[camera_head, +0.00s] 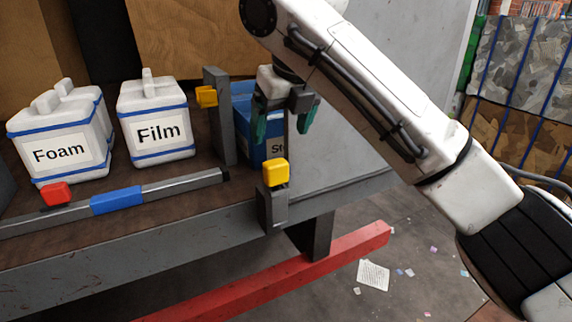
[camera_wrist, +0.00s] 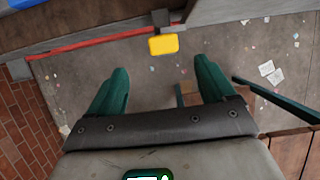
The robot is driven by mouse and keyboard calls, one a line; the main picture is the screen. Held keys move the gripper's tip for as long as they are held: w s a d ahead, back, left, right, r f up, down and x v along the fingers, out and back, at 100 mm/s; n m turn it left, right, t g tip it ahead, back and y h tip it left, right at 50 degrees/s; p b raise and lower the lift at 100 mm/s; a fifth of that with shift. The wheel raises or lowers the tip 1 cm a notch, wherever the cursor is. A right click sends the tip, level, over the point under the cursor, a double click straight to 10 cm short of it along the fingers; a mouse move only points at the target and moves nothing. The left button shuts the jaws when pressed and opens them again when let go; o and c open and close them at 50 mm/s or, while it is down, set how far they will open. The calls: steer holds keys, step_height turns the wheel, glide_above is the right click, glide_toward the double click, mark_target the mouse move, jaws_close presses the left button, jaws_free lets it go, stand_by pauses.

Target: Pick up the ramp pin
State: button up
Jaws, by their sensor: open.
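No part is labelled as the ramp pin. A yellow block (camera_head: 275,173) tops a short grey post (camera_head: 272,207) at the bench's front edge; I cannot tell for sure that it is the pin. A second yellow block (camera_head: 206,96) sits on a taller grey post (camera_head: 220,120) further left. My gripper (camera_head: 284,122) has its teal fingers apart and empty, above the front yellow block. In the wrist view, a yellow block (camera_wrist: 163,44) shows ahead of my gripper (camera_wrist: 161,68), roughly between the fingertips and apart from them.
White bins marked Foam (camera_head: 60,128) and Film (camera_head: 158,110) stand on the bench at left. A blue bin (camera_head: 258,148) is partly hidden behind my gripper. A rail (camera_head: 190,184) with a blue section and a red block (camera_head: 56,194) lie in front. A red beam (camera_head: 330,252) runs below.

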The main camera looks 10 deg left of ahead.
mark_target(276, 162)
steer(key=x, duration=0.5)
steer(key=shift+w, duration=0.4)
steer(key=shift+s+x, duration=0.1)
steer(key=shift+x, duration=1.3)
steer(key=shift+s+x, duration=0.15)
steer(key=shift+x, duration=1.25)
steer(key=shift+d+f, duration=0.1)
steer(key=shift+d, duration=0.1)
steer(key=shift+c, duration=0.5)
steer(key=c, duration=1.2)
steer(key=shift+o, duration=0.2)
